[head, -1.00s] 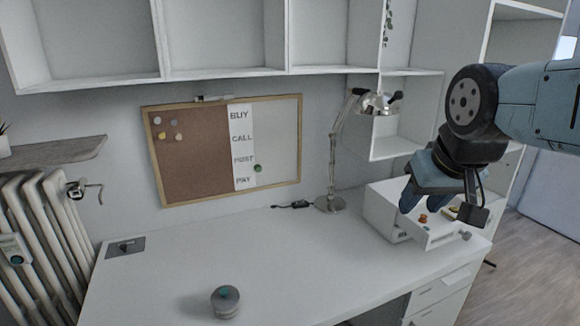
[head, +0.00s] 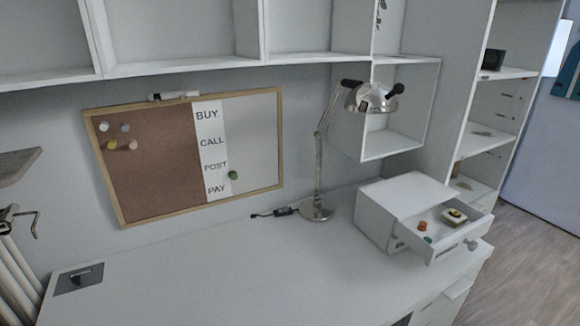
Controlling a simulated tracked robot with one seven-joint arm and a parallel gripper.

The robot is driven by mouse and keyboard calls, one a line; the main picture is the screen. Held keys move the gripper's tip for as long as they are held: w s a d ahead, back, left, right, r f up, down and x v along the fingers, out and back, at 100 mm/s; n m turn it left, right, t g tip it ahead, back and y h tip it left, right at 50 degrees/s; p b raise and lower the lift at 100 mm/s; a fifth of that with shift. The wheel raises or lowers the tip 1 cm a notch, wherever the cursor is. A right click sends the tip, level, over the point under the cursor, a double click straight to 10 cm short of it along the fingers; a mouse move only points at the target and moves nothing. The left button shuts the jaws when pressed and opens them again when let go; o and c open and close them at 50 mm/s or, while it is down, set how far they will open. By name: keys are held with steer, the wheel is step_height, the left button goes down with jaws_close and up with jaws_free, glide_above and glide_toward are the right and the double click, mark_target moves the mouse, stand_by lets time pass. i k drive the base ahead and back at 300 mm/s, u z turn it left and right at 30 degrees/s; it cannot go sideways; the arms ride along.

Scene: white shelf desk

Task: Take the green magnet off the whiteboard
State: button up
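The green magnet (head: 232,175) is a small round piece on the whiteboard half of the framed board (head: 258,140). It sits just right of the white strip (head: 209,140) that reads BUY, CALL, POST, PAY, near the word POST. The board hangs on the wall behind the desk, with cork on its left half. My gripper is not in the head view now.
A metal desk lamp (head: 319,165) stands right of the board. A small white drawer box (head: 405,197) has its drawer open, with several small items inside. Shelves (head: 180,75) hang above the board. The desk top (head: 210,275) before the board is clear.

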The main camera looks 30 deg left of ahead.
mark_target(233, 175)
steer(key=u, duration=0.65)
steer(key=i, duration=0.15)
steer(key=z, duration=1.6)
steer(key=k, duration=0.5)
steer(key=u, duration=0.7)
steer(key=k, duration=0.75)
steer(key=u, duration=1)
steer(key=i, duration=1.3)
steer(key=z, duration=0.6)
